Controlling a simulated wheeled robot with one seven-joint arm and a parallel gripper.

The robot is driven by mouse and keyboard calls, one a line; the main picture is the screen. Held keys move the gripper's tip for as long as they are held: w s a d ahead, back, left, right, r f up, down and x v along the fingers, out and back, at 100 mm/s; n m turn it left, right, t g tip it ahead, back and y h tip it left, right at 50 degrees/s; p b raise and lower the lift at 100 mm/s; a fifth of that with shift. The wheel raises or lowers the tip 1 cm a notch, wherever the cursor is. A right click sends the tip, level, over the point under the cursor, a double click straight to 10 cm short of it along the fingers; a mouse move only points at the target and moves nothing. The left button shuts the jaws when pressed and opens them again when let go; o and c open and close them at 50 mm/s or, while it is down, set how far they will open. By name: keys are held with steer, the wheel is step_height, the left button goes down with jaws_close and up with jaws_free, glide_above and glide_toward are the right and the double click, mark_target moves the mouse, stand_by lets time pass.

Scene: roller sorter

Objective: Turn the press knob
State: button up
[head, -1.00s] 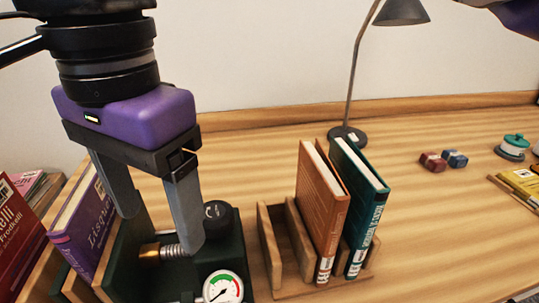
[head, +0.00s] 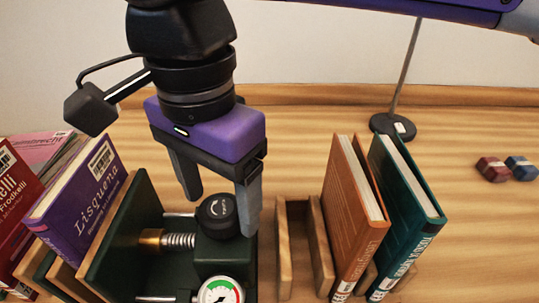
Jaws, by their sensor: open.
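The press knob (head: 217,216) is a black round cap with a white curved mark on top, on a dark green press (head: 222,257). A brass fitting with a spring and a white gauge (head: 221,292) with green and red bands are part of the press. My purple gripper (head: 221,217) points down over the press, its grey fingers spread wide. One finger is to the left of and behind the knob, the other just right of it. The jaws hold nothing. I cannot tell whether the right finger touches the knob.
A purple book (head: 76,205) and red books (head: 22,180) stand left of the press. A wooden rack (head: 284,255) to the right holds an orange book (head: 352,215) and a green book (head: 405,215). A lamp base (head: 392,127) and small red and blue blocks are farther back on the table.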

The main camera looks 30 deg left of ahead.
steer(key=shift+f, duration=0.45)
steer(key=shift+c, duration=0.4)
steer(key=c, duration=1.3)
steer(key=shift+m, duration=0.4)
steer(key=m, duration=0.4)
steer(key=shift+m+p, duration=0.3)
steer(key=shift+m, duration=0.1)
steer(key=m, duration=0.5)
steer(key=m+b, duration=0.1)
steer(key=m, duration=0.4)
steer(key=shift+m, duration=0.4)
steer(key=m, duration=0.5)
steer(key=shift+b, duration=0.4)
